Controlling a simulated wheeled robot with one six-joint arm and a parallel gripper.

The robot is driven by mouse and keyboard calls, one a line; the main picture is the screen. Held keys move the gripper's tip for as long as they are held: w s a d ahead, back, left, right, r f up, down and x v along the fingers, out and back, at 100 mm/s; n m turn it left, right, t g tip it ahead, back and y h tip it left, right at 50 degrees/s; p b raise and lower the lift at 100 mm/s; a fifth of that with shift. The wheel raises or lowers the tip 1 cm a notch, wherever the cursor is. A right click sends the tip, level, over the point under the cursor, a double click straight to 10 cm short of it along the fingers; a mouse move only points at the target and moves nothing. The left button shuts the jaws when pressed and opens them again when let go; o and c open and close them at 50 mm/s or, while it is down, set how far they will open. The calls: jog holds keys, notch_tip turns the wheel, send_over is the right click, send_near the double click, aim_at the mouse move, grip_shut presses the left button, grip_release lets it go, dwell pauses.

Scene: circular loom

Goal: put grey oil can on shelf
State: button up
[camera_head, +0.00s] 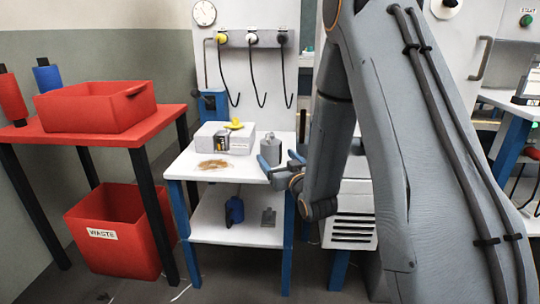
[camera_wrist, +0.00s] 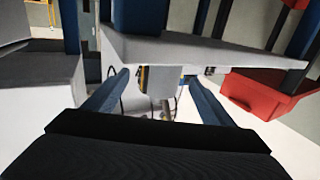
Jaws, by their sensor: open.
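A grey can (camera_head: 269,155) with a narrow top, which looks like the grey oil can, stands upright on the white upper top of the blue-legged stand (camera_head: 190,168). The lower white shelf (camera_head: 215,232) holds a dark blue bottle-like item (camera_head: 234,210) and a small flat grey item (camera_head: 268,217). My gripper (camera_head: 277,161) is open, at the right front of the grey can in the head view; I cannot tell whether it touches it.
A white box (camera_head: 225,138) with a yellow item on it and a brown patch (camera_head: 214,164) share the stand's top. A red table (camera_head: 95,130) with a red crate (camera_head: 97,108) stands left, above a red waste bin (camera_head: 112,245). Cables hang behind.

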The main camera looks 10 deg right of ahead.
aim_at(270, 150)
jog(key=w, duration=0.2)
jog(key=w+b, duration=0.1)
jog(key=w, duration=0.1)
jog(key=w+a, duration=0.1)
jog(key=w, duration=0.1)
jog(key=shift+w+f+b, duration=0.1)
jog(key=shift+w+b, duration=0.1)
jog(key=shift+b, duration=0.15)
jog(key=c, duration=1.5)
